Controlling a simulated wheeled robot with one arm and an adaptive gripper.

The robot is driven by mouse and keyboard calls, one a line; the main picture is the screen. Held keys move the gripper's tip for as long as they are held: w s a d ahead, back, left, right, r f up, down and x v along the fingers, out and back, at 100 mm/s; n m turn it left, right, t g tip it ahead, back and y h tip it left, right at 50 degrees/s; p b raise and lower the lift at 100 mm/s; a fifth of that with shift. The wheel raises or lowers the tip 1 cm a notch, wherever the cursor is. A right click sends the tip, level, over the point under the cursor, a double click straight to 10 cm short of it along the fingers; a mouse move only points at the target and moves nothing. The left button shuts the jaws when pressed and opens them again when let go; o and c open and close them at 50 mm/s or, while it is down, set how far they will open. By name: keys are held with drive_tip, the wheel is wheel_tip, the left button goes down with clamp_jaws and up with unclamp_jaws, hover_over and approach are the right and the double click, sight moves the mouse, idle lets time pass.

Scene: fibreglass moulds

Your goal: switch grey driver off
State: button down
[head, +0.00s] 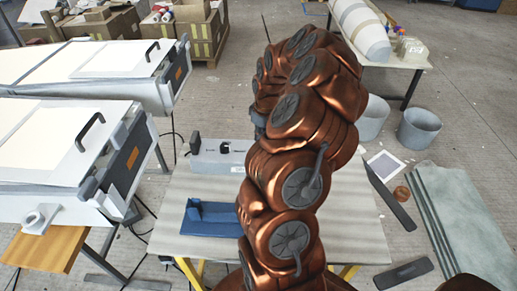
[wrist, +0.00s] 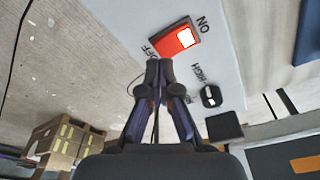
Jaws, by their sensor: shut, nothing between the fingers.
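The grey driver (head: 218,158) is a light grey box at the back of the table in the head view, partly hidden by my arm. In the wrist view its pale face (wrist: 225,75) fills the upper middle. A red rocker switch (wrist: 172,42) with a white patch towards its ON end sits between the words ON and OFF. A small black switch (wrist: 210,96) lies beside the word HIGH. My gripper (wrist: 159,70) is shut and empty, its tips close to the OFF end of the red switch. I cannot tell whether they touch it. The head view hides my fingers behind the arm.
A blue holder (head: 210,218) stands on the table (head: 180,195) in front of the driver. White machines with black handles (head: 90,132) stand at the left. Grey buckets (head: 419,128) and stacked green-grey sheets (head: 462,225) are on the floor at the right.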

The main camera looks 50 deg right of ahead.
drive_tip(key=shift+f+b, duration=0.65)
drive_tip(key=shift+f, duration=0.45)
idle(1.1)
drive_tip(key=shift+r, duration=2.1)
drive_tip(key=shift+r+p, duration=0.4)
drive_tip(key=shift+r, duration=1)
drive_tip(key=s+a+r+n+g+p, duration=0.1)
drive_tip(key=a+r, duration=0.4)
drive_tip(key=a, duration=0.7)
drive_tip(key=s+a+r, duration=0.1)
drive_tip(key=a+r, duration=0.4)
drive_tip(key=a, duration=0.6)
drive_tip(key=s+a+r+m+g+p, duration=0.1)
drive_tip(key=s+a, duration=0.6)
drive_tip(key=s, duration=0.4)
drive_tip(key=s+a+m+g+p, duration=0.1)
drive_tip(key=s+a, duration=0.5)
drive_tip(key=s, duration=0.5)
drive_tip(key=shift+s+a+r+m+g, duration=0.2)
drive_tip(key=shift+a+r+m+g, duration=0.1)
drive_tip(key=shift+a+r+m, duration=0.1)
